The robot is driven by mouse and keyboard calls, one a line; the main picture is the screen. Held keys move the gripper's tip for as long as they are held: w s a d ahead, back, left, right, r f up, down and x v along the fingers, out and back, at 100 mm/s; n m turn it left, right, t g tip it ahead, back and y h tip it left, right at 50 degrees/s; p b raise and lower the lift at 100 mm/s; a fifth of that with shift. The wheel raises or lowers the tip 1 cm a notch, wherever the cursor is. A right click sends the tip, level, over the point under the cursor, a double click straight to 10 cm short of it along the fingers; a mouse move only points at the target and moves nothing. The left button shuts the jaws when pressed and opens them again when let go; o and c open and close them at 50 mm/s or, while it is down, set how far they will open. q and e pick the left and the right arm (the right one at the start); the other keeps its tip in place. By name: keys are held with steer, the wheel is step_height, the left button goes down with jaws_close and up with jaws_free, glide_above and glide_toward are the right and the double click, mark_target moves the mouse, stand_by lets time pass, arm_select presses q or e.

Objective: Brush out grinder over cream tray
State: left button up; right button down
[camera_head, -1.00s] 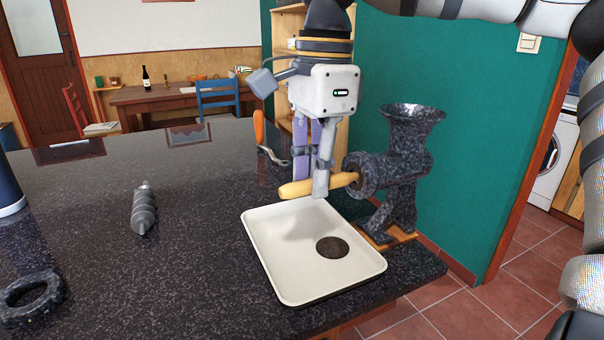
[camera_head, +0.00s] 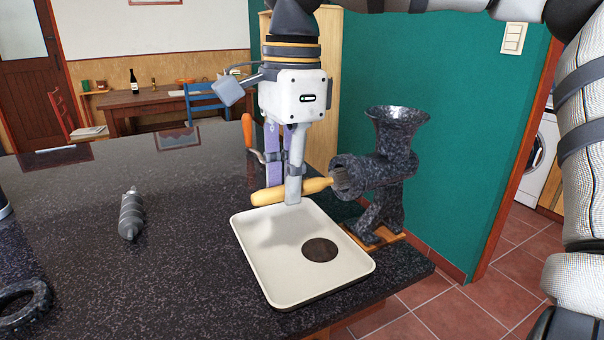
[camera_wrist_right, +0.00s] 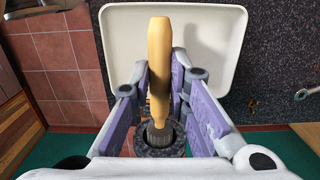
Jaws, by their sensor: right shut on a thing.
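A dark round disc or patch (camera_head: 320,250) lies in the tray. My left gripper is out of view.
A grey auger (camera_head: 131,216) and a dark ring (camera_head: 20,305) lie left on the speckled counter (camera_head: 170,270). An orange-handled crank (camera_head: 248,131) is behind my right gripper. The grinder stands on a wooden base (camera_head: 385,238) near the counter's right edge.

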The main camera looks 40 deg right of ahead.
mark_target(312, 179)
steer(key=shift+d, duration=0.1)
steer(key=shift+s+d, duration=0.25)
steer(key=shift+d, duration=0.65)
steer(key=shift+s+d, duration=0.2)
steer(key=shift+d, duration=0.65)
steer(key=shift+a, duration=0.1)
steer(key=shift+w+a, duration=0.25)
steer(key=shift+a, duration=0.65)
steer(key=shift+w+a, duration=0.2)
steer(key=shift+a, duration=0.7)
steer(key=w+a, duration=0.1)
steer(key=a, duration=0.6)
steer(key=shift+w, duration=0.35)
